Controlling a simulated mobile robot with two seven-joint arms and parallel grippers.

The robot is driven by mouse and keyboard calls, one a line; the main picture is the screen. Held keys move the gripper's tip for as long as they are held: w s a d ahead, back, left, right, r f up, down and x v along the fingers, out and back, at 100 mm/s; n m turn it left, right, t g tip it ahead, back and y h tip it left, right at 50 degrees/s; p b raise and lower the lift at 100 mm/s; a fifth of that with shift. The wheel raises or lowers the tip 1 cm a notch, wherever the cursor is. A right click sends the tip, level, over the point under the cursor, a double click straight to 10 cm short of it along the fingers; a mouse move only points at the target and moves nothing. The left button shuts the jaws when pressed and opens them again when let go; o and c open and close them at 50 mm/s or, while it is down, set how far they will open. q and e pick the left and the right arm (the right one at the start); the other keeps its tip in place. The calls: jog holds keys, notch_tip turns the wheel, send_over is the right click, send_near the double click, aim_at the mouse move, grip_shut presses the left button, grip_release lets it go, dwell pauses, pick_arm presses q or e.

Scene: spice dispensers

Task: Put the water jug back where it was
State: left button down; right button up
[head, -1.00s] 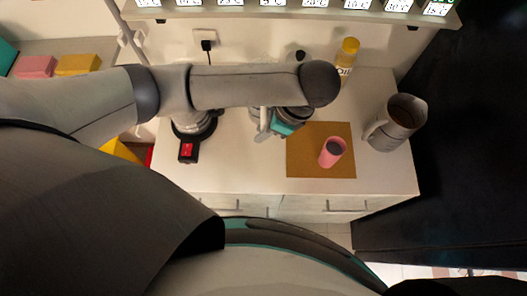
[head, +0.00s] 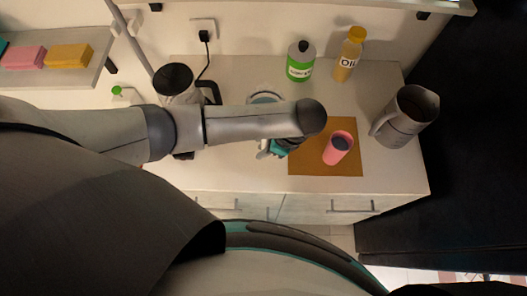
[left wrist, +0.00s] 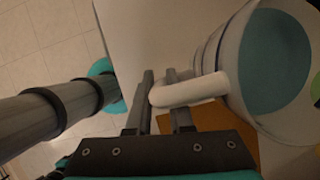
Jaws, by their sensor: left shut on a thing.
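The water jug is pale and round with a teal inside. Its bowl (left wrist: 275,65) fills the right of the left wrist view, with its handle (left wrist: 190,91) reaching left. My left gripper (left wrist: 160,85) is shut on this handle, one finger on each side of it. In the head view the jug's rim (head: 265,97) shows just behind my left forearm, and the rest is hidden. My left gripper (head: 272,148) is partly covered by the arm, left of the brown mat. I cannot tell whether the jug touches the counter. My right gripper is not in view.
A pink cup (head: 338,148) stands on the brown mat (head: 325,168). A grey pitcher (head: 405,117) stands at the right edge. A green bottle (head: 300,62) and an oil bottle (head: 349,55) stand at the back. A dark-topped kettle (head: 175,82) is at the left.

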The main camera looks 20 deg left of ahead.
pick_arm(q)
jog(key=shift+f, duration=1.3)
jog(key=shift+f+b, duration=0.15)
jog(key=shift+b, duration=0.15)
jog(key=c, duration=0.8)
grip_release()
jog(key=p+v, duration=0.2)
jog(key=v, duration=1)
jog(key=shift+s+p, duration=0.1)
jog(key=shift+p, duration=0.2)
